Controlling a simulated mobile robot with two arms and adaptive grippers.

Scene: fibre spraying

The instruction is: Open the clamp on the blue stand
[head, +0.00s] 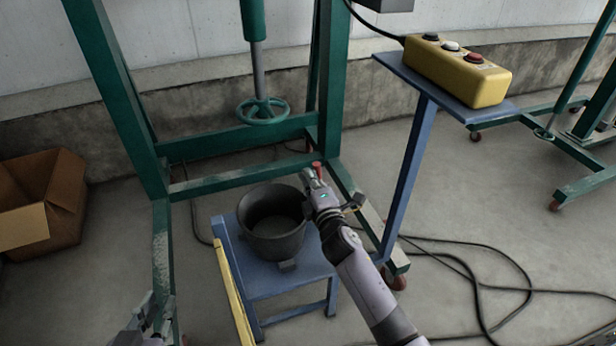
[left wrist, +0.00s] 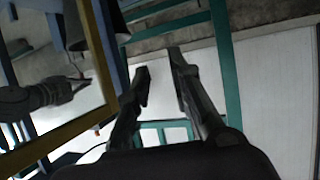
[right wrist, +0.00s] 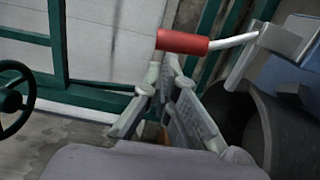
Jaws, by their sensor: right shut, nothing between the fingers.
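The blue stand (head: 290,280) is low and carries a dark grey pot (head: 272,240). The clamp's red handle (head: 318,170) shows beside the pot's right rim; in the right wrist view the red handle (right wrist: 183,42) sits on a metal rod joined to a grey clamp bracket (right wrist: 285,43) by the pot. My right gripper (head: 312,182) is at the handle in the head view. In the right wrist view its fingertips (right wrist: 168,62) are together, just below the handle, with nothing between them. My left gripper (head: 145,322) is low at left; its fingers (left wrist: 157,68) are apart and empty.
A yellow bar (head: 235,295) runs along the stand's left side. A green frame (head: 240,182) stands behind and around it. A blue post with a shelf (head: 405,190) bears a yellow button box (head: 457,70). A cardboard box (head: 40,205) is at left; cables (head: 480,280) lie at right.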

